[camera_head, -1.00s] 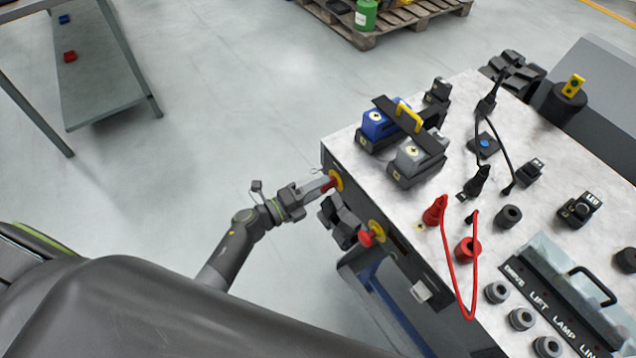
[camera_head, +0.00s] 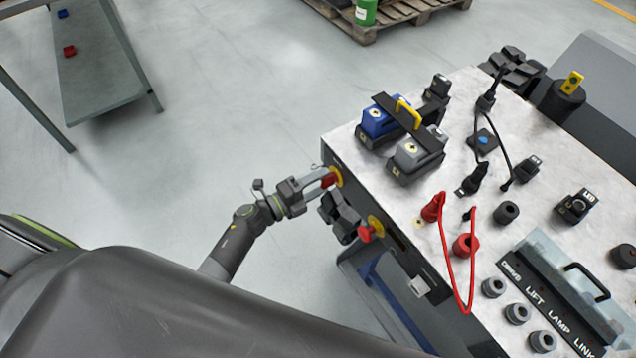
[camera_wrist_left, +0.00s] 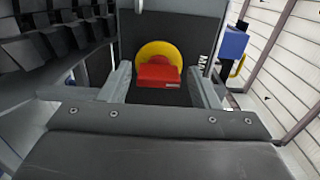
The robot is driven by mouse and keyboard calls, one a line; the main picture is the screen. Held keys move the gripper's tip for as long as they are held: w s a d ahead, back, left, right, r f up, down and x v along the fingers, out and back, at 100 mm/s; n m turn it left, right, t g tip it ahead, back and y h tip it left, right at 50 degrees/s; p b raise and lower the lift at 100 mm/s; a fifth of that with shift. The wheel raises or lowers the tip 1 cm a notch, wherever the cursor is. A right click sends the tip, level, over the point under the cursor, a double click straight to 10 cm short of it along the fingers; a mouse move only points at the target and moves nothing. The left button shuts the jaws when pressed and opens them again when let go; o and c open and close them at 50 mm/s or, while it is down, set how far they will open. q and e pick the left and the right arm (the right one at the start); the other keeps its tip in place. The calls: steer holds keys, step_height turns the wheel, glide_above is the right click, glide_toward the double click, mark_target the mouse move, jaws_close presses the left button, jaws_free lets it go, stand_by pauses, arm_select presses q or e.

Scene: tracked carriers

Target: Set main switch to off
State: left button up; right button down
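The main switch is a red handle on a yellow disc (camera_head: 336,175) on the dark front panel of the cart, near its left corner. In the left wrist view the red handle (camera_wrist_left: 158,74) sits in front of the yellow disc, beside a partly hidden label starting "MA". My left gripper (camera_head: 325,179) is at this switch. In the wrist view its two fingers (camera_wrist_left: 160,84) stand apart, one on each side of the red handle, with visible gaps. The handle's contact with the fingers does not show. My right gripper is not in view.
A second red knob (camera_head: 366,232) on a yellow disc is on the same panel, to the right. The cart top (camera_head: 455,150) carries blue and grey modules, cables and plugs. Open floor lies left of the cart.

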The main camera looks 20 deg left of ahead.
arm_select(q)
steer(key=shift+o, duration=0.5)
steer(key=shift+s+a+f, duration=0.1)
steer(key=shift+s, duration=0.05)
steer(key=b+v, duration=0.2)
steer(key=v, duration=1.5)
steer(key=shift+b, duration=0.3)
steer(key=shift+a, duration=0.1)
